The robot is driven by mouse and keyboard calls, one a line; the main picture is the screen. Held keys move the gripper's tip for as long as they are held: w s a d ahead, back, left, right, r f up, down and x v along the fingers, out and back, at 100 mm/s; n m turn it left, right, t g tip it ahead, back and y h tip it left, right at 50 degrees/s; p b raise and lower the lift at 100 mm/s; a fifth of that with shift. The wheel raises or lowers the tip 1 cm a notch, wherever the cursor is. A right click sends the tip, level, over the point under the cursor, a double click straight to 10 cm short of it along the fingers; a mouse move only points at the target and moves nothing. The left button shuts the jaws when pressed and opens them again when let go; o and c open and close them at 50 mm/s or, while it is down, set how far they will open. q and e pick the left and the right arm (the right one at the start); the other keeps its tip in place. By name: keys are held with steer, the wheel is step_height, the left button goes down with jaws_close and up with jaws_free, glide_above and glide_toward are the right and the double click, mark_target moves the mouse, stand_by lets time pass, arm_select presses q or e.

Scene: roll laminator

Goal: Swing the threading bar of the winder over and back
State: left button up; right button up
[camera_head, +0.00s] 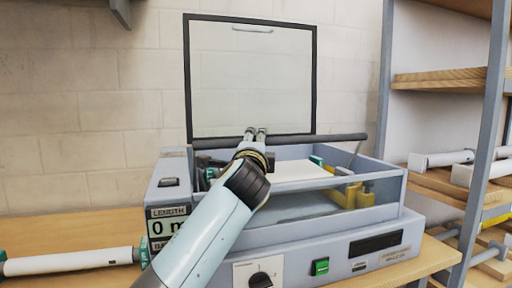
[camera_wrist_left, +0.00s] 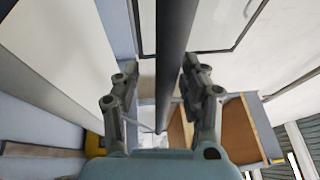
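The winder (camera_head: 375,225) is a blue-grey box on the bench, with its clear, black-framed lid (camera_head: 250,75) standing up at the back. The threading bar (camera_head: 320,139) is a long dark rod lying across the winder's upper back edge. My left gripper (camera_head: 256,132) reaches over the winder to the bar. In the left wrist view the bar (camera_wrist_left: 175,60) passes between the two fingers of my left gripper (camera_wrist_left: 158,75). The fingers stand apart, with a visible gap on the left side of the bar; the right finger is close to it. My right gripper is not in view.
A white roll (camera_head: 70,262) with green ends lies on the bench at left. Yellow brackets (camera_head: 352,196) and a white sheet (camera_head: 298,171) are inside the winder. The front has a knob (camera_head: 261,280) and green switch (camera_head: 320,266). A shelf rack (camera_head: 485,150) with rolls stands at right.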

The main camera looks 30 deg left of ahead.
arm_select(q)
steer(key=r+v, duration=0.1)
steer(key=v, duration=0.6)
steer(key=shift+s+f, duration=0.25)
steer(key=shift+f, duration=0.3)
steer(key=shift+w+d, duration=0.1)
